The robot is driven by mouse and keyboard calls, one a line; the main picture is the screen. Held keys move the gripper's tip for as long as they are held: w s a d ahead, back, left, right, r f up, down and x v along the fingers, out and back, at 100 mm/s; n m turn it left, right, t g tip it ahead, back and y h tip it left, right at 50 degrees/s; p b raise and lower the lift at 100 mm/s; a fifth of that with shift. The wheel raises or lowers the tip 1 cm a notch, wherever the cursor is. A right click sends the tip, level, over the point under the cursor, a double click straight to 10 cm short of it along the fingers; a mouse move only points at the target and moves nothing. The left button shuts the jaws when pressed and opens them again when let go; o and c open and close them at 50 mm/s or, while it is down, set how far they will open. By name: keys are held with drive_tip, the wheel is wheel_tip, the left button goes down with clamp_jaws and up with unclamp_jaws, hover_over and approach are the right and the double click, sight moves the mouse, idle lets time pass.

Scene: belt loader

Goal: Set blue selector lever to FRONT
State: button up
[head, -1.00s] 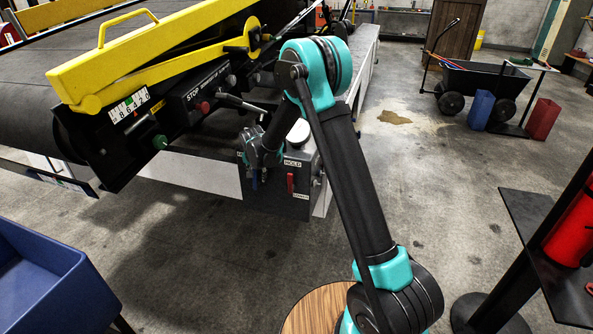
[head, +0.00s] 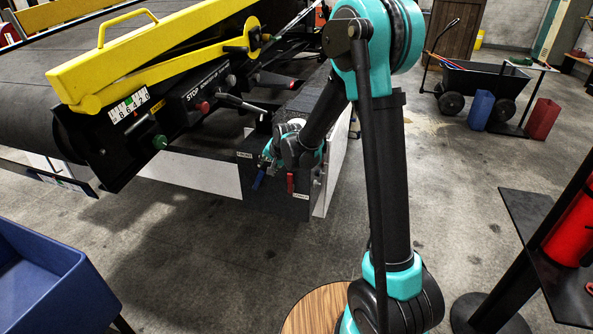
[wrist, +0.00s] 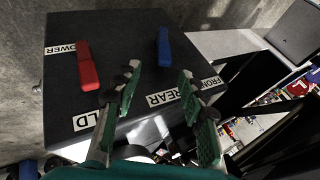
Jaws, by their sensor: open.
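The blue selector lever (head: 258,180) hangs on the front of the dark control box, and it shows upright in the wrist view (wrist: 164,49). Labels REAR (wrist: 172,97) and FRONT (wrist: 207,84) lie beyond its lower end in the wrist view. I cannot tell which setting it is in. My gripper (wrist: 158,82) is open and empty, with its two green fingers either side of the line toward the blue lever, and apart from it. In the head view my gripper (head: 268,156) is at the box's top edge, just above the lever.
A red lever (wrist: 87,65) is beside the blue one, near the LOWER label (wrist: 60,48) and a partly hidden HOLD label (wrist: 97,117). Above left are the yellow guard arm (head: 150,55) and a black-handled lever (head: 242,103). A blue bin (head: 45,285) stands at lower left.

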drive_tip(key=s+d+r+n+h, duration=0.1)
drive_tip(key=s+d+r, duration=0.4)
drive_tip(key=s+d, duration=0.4)
drive_tip(key=shift+s+d, duration=0.3)
drive_tip(key=shift+d, duration=0.2)
